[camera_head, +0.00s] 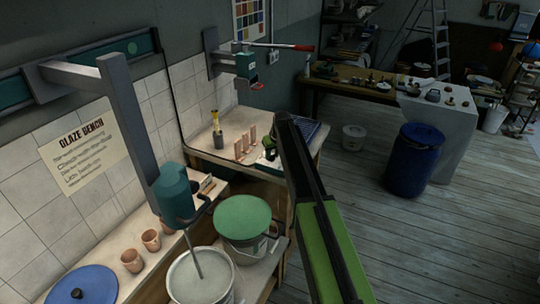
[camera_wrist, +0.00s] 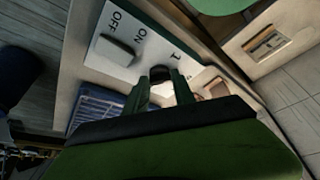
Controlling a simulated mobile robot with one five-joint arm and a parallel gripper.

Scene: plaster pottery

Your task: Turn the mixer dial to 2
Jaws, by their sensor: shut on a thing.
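The mixer dial, a small dark knob (camera_wrist: 160,73), sits on a white panel (camera_wrist: 128,22) in the wrist view. The panel is marked OFF, ON and 1, and the 2 cannot be made out. My gripper (camera_wrist: 161,87) is shut on the dial, with one dark green finger on each side. The dial's pointer cannot be read. A grey rocker switch (camera_wrist: 117,52) lies beside OFF and ON. In the head view my gripper (camera_head: 270,150) is at the bench's far end, and the dial is hidden. The teal mixer (camera_head: 174,192) hangs over a white bucket.
A blue rack (camera_wrist: 97,104) lies close to the panel. Clay tiles (camera_head: 245,142) and a brush pot (camera_head: 218,138) stand on the bench. A green-lidded bucket (camera_head: 241,216) is below, near my arm.

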